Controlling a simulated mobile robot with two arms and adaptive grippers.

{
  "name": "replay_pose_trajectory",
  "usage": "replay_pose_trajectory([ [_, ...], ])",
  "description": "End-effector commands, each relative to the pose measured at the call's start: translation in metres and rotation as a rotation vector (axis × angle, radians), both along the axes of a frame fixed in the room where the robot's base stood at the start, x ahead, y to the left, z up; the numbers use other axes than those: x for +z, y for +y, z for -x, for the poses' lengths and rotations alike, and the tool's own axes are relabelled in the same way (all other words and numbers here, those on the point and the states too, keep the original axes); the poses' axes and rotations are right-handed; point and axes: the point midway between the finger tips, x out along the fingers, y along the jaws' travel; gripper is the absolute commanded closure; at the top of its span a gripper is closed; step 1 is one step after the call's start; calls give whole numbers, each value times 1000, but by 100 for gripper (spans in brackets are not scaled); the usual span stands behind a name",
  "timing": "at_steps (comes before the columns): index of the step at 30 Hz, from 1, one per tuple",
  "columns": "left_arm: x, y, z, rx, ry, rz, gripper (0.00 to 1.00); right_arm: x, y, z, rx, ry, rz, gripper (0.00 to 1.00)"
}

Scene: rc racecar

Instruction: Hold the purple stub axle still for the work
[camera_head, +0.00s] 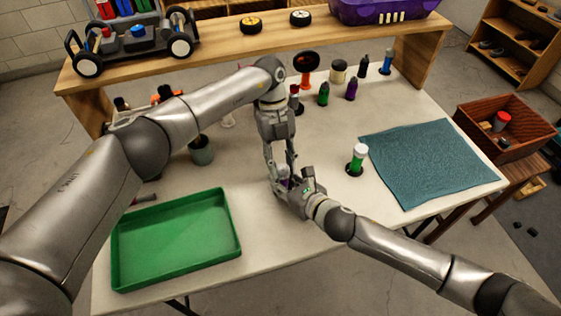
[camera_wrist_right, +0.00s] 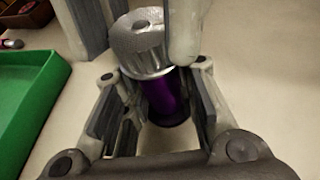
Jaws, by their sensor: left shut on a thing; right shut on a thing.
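The purple stub axle (camera_wrist_right: 163,98) stands roughly upright in the right wrist view, with a silver knurled piece (camera_wrist_right: 143,42) on its top end. My right gripper (camera_wrist_right: 155,115) is shut on the purple body, one finger on each side. My left gripper (camera_wrist_right: 140,35) comes from above and is shut on the silver knurled piece. In the head view the left gripper (camera_head: 281,165) points down and meets the right gripper (camera_head: 287,186) at the middle of the table. Only a small purple patch of the axle shows there; the fingers hide the rest.
A green tray (camera_head: 175,240) lies at front left, a blue-green mat (camera_head: 430,160) at right. A white-capped green bottle (camera_head: 357,160) stands between mat and grippers. Several small bottles stand behind, below a raised wooden shelf (camera_head: 220,47) with a car chassis (camera_head: 135,45).

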Motion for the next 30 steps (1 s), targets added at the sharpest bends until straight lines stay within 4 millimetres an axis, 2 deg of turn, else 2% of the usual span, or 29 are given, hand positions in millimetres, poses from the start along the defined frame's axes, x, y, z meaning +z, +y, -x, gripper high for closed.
replay_pose_trajectory([
  [18, 0, -5, -1, -544, -2, -3, 92, -1, 0, 1, 0, 2, 0, 99],
  [30, 0, -6, -1, -714, -3, -2, 92, -1, 0, 1, 0, 2, 0, 99],
])
